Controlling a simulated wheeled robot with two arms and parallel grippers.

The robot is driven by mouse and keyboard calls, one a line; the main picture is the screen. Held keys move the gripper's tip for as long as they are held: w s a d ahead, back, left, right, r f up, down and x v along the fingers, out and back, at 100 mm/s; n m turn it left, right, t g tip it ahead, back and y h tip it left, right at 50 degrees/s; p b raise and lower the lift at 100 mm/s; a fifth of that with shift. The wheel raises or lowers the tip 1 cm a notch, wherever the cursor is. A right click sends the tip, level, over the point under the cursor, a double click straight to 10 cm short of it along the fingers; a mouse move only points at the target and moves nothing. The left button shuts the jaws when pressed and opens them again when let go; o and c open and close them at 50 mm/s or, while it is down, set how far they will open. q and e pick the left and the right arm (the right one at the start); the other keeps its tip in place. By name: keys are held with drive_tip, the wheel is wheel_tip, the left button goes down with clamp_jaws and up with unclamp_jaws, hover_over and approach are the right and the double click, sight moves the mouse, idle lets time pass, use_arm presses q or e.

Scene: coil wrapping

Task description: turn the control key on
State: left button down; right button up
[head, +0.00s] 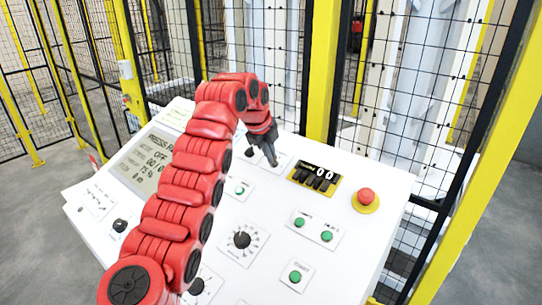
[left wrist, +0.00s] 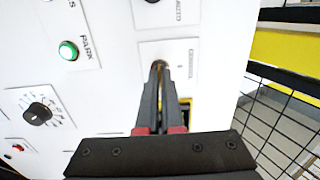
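The control key (left wrist: 159,64) is a small brass-coloured piece on a white labelled plate (left wrist: 182,51) of the control panel. It is mostly hidden between my fingertips. My left gripper (head: 272,162) reaches down to the upper middle of the panel in the head view, where the key itself is hidden. In the left wrist view, the left gripper (left wrist: 161,72) has its two dark fingers nearly together, with the tips closed around the key. The key's turned position cannot be made out. My right gripper is in neither view.
Yellow-framed mesh fencing (head: 322,70) stands close behind.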

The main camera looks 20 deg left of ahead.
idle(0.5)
use_arm(q)
drive_tip(key=c, duration=1.1)
unclamp_jaws()
drive_tip(key=shift+o, duration=0.2)
drive_tip(key=shift+r, duration=0.1)
drive_tip(key=shift+s+r, duration=0.15)
drive_tip(key=shift+r, duration=0.15)
drive_tip(key=p+v, duration=0.9)
drive_tip(key=v, duration=0.7)
drive_tip(key=shift+s+r, duration=0.2)
drive_tip(key=shift+r, duration=0.1)
drive_tip(key=shift+a, duration=0.1)
